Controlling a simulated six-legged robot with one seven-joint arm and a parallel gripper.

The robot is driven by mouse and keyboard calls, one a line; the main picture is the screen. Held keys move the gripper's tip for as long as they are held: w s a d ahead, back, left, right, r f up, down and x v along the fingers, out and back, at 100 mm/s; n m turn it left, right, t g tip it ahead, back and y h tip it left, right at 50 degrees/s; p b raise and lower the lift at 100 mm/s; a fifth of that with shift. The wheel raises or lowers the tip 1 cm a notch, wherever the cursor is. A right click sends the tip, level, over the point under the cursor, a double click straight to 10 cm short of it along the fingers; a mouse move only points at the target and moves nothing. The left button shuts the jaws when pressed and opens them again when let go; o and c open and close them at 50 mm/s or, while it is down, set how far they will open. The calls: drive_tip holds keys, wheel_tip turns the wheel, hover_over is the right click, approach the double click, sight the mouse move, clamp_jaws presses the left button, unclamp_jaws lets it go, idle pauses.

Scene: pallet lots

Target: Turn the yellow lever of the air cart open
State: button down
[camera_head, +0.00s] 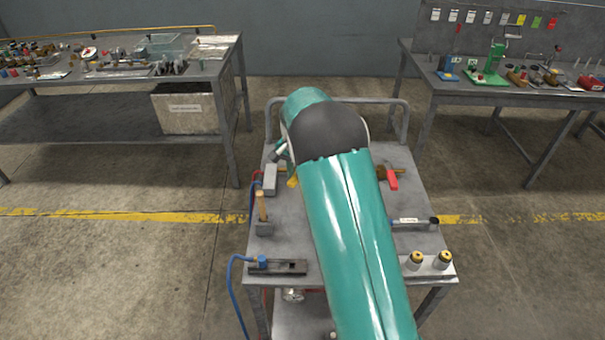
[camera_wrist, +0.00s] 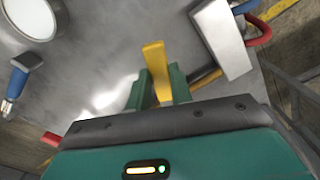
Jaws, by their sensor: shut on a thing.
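The yellow lever (camera_wrist: 154,62) stands between the two green fingers of my gripper (camera_wrist: 158,86) in the wrist view. My gripper is shut on it, and the lever's free end sticks out past the fingertips. In the head view a small part of the yellow lever (camera_head: 292,181) shows beside my arm, on the left half of the grey cart top (camera_head: 415,200). My arm covers the middle of the cart in that view. A grey block (camera_head: 270,179) stands just left of the lever; it also shows in the wrist view (camera_wrist: 222,38).
Loaded workbenches stand behind, left and right.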

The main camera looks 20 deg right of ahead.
drive_tip(key=w+m, duration=0.1)
drive_tip(key=w+a+m, duration=0.1)
drive_tip(key=m, duration=0.1)
drive_tip(key=shift+a, duration=0.15)
drive_tip(key=w+m, duration=0.1)
drive_tip(key=w+a+m, duration=0.1)
drive_tip(key=m, duration=0.1)
drive_tip(key=shift+w+m, duration=0.25)
drive_tip(key=shift+m, duration=0.05)
drive_tip(key=w+m, duration=0.2)
drive_tip(key=shift+m, duration=0.3)
drive_tip(key=shift+w+d+r+m, duration=0.1)
drive_tip(key=shift+w+d+m, duration=0.1)
drive_tip(key=shift+w+m, duration=1.4)
drive_tip(key=shift+s+m, duration=0.25)
drive_tip(key=shift+m, duration=0.05)
drive_tip(key=c, duration=1.2)
unclamp_jaws()
drive_tip(key=shift+c, duration=0.2)
